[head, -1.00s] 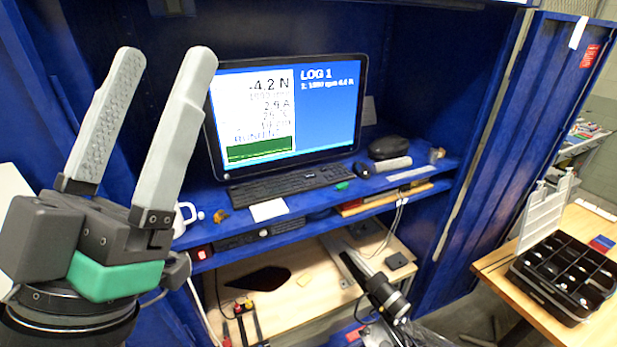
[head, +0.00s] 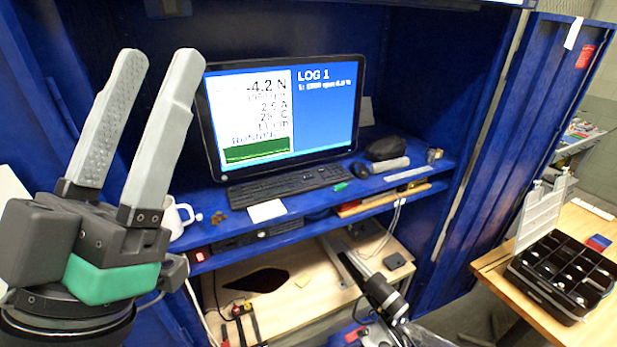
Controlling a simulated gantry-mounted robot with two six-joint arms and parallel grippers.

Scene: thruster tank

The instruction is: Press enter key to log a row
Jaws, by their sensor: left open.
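A black keyboard (head: 290,186) lies on the blue shelf in front of the monitor (head: 283,112). Its single keys, the enter key among them, are too small to tell apart. The monitor shows -4.2 N and other readings on the left, and "LOG 1" with one row of text on the right. My left gripper (head: 160,58) points up at the left, open and empty, with clear space between its two grey fingers. In the picture it is left of the keyboard and not touching it. My right gripper is not in view.
A white mug (head: 177,218), a white card (head: 267,211), a mouse (head: 360,170) and a black pouch (head: 386,148) are on the shelf. A black compartment tray (head: 562,274) stands on the wooden table at right. Blue cabinet walls enclose the shelf.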

